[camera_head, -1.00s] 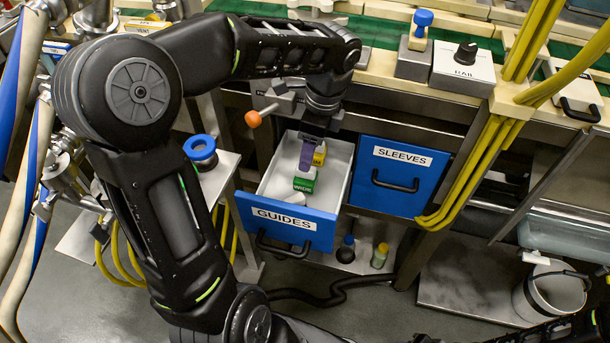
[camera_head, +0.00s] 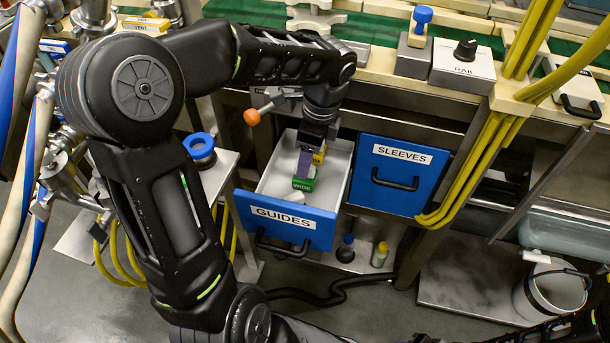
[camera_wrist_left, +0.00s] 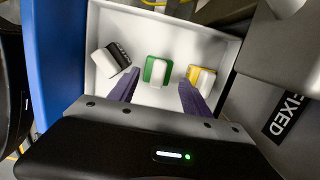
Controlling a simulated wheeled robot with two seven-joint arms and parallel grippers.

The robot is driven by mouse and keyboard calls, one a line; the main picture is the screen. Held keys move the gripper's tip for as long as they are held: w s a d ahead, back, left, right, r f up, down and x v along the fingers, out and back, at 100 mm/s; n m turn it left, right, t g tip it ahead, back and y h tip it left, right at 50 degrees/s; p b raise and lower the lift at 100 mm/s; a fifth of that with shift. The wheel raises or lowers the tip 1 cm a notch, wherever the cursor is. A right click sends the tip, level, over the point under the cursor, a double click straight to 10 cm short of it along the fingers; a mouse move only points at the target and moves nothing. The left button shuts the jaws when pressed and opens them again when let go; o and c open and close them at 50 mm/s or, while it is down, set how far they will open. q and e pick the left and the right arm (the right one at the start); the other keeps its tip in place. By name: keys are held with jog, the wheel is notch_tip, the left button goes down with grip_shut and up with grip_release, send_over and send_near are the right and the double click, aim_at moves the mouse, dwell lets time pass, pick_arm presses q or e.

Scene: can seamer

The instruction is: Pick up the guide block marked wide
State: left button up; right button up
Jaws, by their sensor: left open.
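The guide block marked WIDE (camera_head: 303,184) is green with a white part and lies in the open GUIDES drawer (camera_head: 340,180). In the left wrist view this green block (camera_wrist_left: 155,70) sits near the drawer's middle, ahead of the fingers. My left gripper (camera_head: 305,164) points down into the drawer over the block; it also shows in the left wrist view (camera_wrist_left: 158,79). Its purple fingers are open, one toward each side of the green block. I cannot tell how far above the block the tips are. My right gripper is not seen.
A yellow-and-white block (camera_wrist_left: 201,78) lies close by the right finger; a black-and-white block (camera_wrist_left: 112,60) lies to the left. The drawer's walls surround them. The blue SLEEVES drawer (camera_head: 400,178) is shut. An orange-knobbed handle (camera_head: 252,117) stands out left above the GUIDES drawer.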

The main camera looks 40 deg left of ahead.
pick_arm(q)
jog(key=f, duration=0.3)
jog(key=f+b, duration=0.1)
jog(key=f, duration=0.1)
jog(key=shift+s+a, duration=0.2)
jog(key=shift+s, duration=0.1)
jog(key=shift+r, duration=0.1)
jog(key=c, duration=1.2)
jog(key=shift+o, duration=0.2)
notch_tip(320, 180, up, 18)
jog(key=p, duration=0.4)
jog(key=shift+p, duration=0.4)
